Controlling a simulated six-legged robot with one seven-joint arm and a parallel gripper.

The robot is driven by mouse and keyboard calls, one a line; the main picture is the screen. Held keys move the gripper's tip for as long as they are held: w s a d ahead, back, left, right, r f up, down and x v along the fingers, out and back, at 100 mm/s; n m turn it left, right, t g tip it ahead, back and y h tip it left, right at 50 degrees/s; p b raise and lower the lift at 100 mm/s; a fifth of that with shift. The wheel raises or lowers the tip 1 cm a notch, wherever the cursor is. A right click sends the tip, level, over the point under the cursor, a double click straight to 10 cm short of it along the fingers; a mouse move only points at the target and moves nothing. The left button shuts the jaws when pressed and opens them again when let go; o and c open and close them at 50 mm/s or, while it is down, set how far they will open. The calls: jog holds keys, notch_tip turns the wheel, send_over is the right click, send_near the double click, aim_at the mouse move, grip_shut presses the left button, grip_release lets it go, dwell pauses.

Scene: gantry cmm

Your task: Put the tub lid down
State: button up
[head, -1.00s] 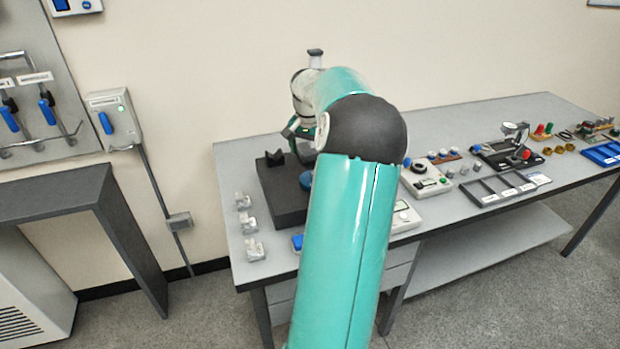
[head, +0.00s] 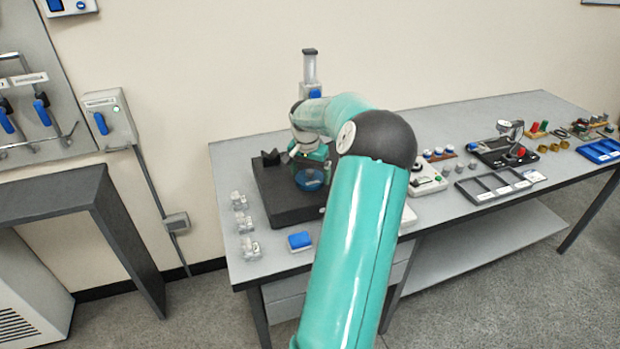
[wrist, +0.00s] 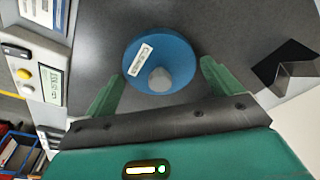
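The tub lid (wrist: 178,52) is a round blue disc with a white label and a grey knob, seen in the wrist view. It lies over the dark plate (wrist: 225,30). In the head view the blue disc (head: 310,180) sits on the dark block (head: 285,207), just below my gripper (head: 308,156). In the wrist view my gripper (wrist: 160,85) is open. Its green fingers are spread on either side of the knob, with gaps to the lid's rim. The knob is not clasped. I cannot tell whether a tub is under the lid.
Clear blocks (head: 240,222) line the table's left end, and a blue square (head: 300,241) lies near the front edge. A dark V-shaped block (head: 272,158) and a column (head: 310,70) stand near my gripper. A grey divided tray (head: 492,187) lies to the right.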

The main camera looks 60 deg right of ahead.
jog(key=c, duration=0.7)
jog(key=shift+r, duration=0.15)
